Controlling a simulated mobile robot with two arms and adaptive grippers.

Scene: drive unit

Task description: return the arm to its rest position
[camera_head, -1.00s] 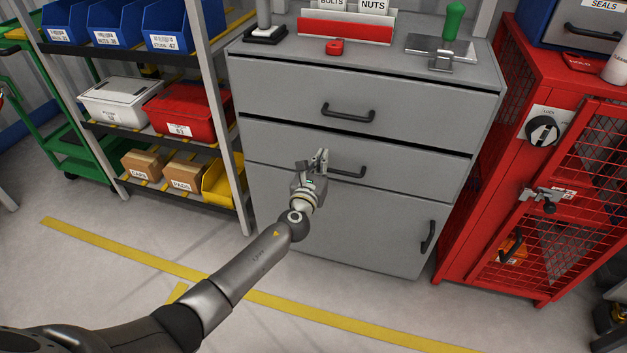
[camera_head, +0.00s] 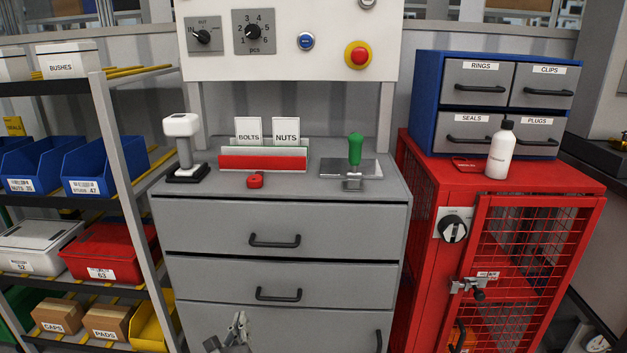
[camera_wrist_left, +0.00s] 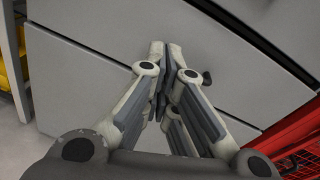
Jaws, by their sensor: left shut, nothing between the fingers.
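My left gripper (camera_head: 238,322) shows at the bottom edge of the head view, in front of the lower part of the grey drawer cabinet (camera_head: 200,285). Its fingers are together and nothing is between them. In the left wrist view the gripper (camera_wrist_left: 158,50) points at the grey cabinet front (camera_wrist_left: 85,60), with its fingertips meeting. The rest of the left arm is out of the head view. My right gripper is in neither view.
A shelf rack with blue bins (camera_head: 92,165), a red box (camera_head: 105,250) and cartons stands left. A red mesh cabinet (camera_head: 420,220) stands right, with a blue drawer unit (camera_head: 425,100) and a white bottle (camera_head: 500,150) on top. A control panel (camera_head: 275,60) rises behind the cabinet.

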